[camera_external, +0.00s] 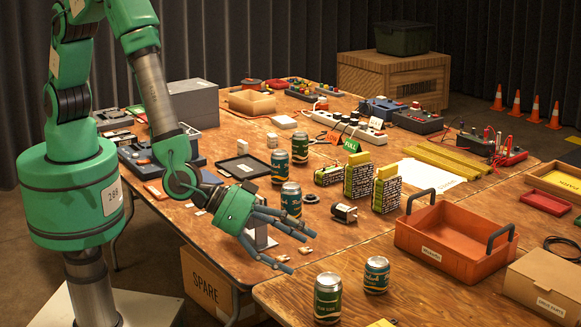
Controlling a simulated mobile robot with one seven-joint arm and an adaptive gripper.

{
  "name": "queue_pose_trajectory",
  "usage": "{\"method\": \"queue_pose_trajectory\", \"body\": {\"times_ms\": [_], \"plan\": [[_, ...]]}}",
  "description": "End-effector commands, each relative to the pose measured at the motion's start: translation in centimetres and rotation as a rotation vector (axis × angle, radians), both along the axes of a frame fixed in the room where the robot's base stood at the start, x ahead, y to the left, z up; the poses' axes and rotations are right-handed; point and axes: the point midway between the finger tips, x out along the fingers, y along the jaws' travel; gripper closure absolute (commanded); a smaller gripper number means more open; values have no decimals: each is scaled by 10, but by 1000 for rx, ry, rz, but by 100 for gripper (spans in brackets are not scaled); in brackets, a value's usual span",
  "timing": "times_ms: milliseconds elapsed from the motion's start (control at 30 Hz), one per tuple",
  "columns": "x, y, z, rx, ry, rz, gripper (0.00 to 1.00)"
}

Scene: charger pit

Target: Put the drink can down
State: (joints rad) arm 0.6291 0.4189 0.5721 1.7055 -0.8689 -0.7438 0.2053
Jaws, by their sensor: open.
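In front, a green can (328,298) and a shorter-looking can (376,275) stand on the near table. My gripper (298,250) is open above the front edge of the middle table, its fingers pointing right and down. No can shows between its fingers. I cannot tell which can the task means.
Yellow-and-black patterned boxes (359,181) and a small motor (344,212) stand right of the cans. An orange tote (450,262) with raised dark handles and a cardboard box (546,281) are on the right. A black tray (244,167) lies behind my wrist. Bare wood shows around the front cans.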

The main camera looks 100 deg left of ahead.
Motion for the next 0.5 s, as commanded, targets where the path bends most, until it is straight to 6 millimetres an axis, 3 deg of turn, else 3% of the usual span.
{"method": "queue_pose_trajectory", "body": {"times_ms": [33,233,500], "plan": [[4,6,23,-21,9,-11,23],[3,26,95,-80,62,-76,23],[-23,67,185,-122,129,-157,23]]}}
